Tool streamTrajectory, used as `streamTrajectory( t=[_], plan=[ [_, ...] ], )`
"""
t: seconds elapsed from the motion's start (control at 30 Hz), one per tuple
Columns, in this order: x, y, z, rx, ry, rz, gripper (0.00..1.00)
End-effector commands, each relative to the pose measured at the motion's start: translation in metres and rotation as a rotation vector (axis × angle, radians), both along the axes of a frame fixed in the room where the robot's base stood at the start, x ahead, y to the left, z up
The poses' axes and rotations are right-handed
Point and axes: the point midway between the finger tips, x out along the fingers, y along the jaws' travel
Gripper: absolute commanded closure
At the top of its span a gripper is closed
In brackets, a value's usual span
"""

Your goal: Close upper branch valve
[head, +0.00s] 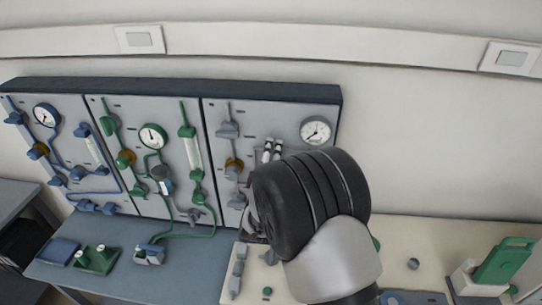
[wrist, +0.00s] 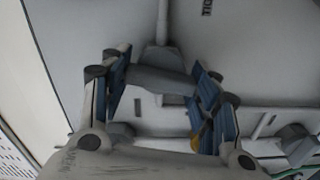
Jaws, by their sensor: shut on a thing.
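My gripper (wrist: 160,88) is shut on a grey valve handle (wrist: 160,82), with a blue-padded finger at each side of it. A grey stem (wrist: 162,35) runs from the handle toward the top of the wrist view. In the head view my black and silver arm covers the lower right of the right-hand grey panel, and only part of my gripper (head: 252,226) shows at its left edge. Grey valves stand on that panel, one at the upper left (head: 228,130) and one lower (head: 238,201). Which valve is held is hidden in the head view.
A pressure gauge (head: 316,131) sits at the panel's upper right. Green-piped (head: 152,136) and blue-piped (head: 46,115) panels stand to the left. A blue-grey bench (head: 200,270) runs below. A green device (head: 503,262) stands on the pale bench at right.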

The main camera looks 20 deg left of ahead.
Motion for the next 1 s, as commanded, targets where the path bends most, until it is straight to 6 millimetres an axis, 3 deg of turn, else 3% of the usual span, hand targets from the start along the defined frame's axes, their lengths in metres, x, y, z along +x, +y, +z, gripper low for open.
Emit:
streamTrajectory(
  t=[0.4, 0.97, 1.0],
  plan=[
    [0.0002, 0.0003, 0.0003, -0.180, -0.045, 0.000, 0.68],
    [0.0003, 0.0003, 0.0003, -0.205, -0.053, 0.000, 0.68],
    [0.0003, 0.0003, 0.0003, -0.205, -0.053, 0.000, 0.42]
  ],
)
